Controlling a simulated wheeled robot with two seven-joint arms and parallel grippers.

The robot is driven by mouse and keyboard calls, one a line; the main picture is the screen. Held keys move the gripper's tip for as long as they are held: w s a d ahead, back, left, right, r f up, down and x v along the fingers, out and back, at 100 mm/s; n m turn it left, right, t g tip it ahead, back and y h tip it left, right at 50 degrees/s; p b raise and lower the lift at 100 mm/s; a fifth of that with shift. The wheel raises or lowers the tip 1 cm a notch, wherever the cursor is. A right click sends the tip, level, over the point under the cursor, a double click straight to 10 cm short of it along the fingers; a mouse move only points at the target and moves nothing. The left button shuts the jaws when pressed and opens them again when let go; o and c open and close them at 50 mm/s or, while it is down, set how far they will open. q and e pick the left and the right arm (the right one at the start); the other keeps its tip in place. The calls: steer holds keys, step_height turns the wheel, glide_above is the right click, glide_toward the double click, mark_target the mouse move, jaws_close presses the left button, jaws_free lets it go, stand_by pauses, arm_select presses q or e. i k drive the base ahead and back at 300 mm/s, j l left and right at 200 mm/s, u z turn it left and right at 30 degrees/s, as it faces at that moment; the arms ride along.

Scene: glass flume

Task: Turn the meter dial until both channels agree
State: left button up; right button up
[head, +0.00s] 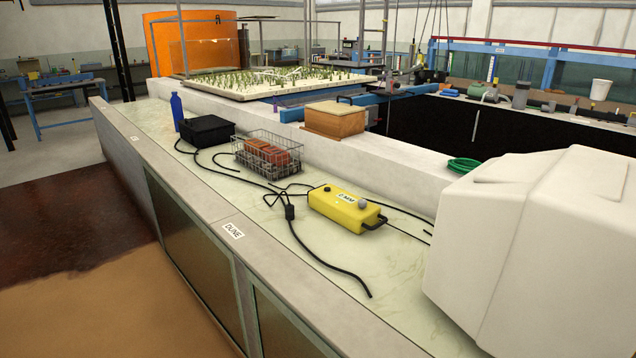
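A yellow meter box (338,210) lies on the pale bench top, right of the picture's middle. A small display or label (348,199) sits on its top face, its characters too small to read surely. A grey round knob (362,204) stands near its right end, and a small dark knob (327,188) near its far edge. Which of them is the dial is not clear. A black handle (376,222) is at its right end. Black cables (315,258) lie beside it. Neither of my grippers is in view.
A wire basket with reddish blocks (273,154), a black case (207,131) and a blue bottle (177,110) stand farther left. A large white casing (540,240) fills the right front. A wooden box (335,121) stands behind. Bench top in front of the meter is mostly clear.

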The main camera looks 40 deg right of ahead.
mark_target(362, 203)
steer(key=i, duration=2.25)
steer(key=i+z, duration=0.1)
steer(key=z, duration=0.4)
steer(key=i+z, duration=0.15)
steer(key=z, duration=0.35)
steer(key=i+j+z, duration=0.1)
steer(key=z, duration=0.4)
steer(key=j+z, duration=0.2)
steer(key=z, duration=0.3)
steer(key=i, duration=0.05)
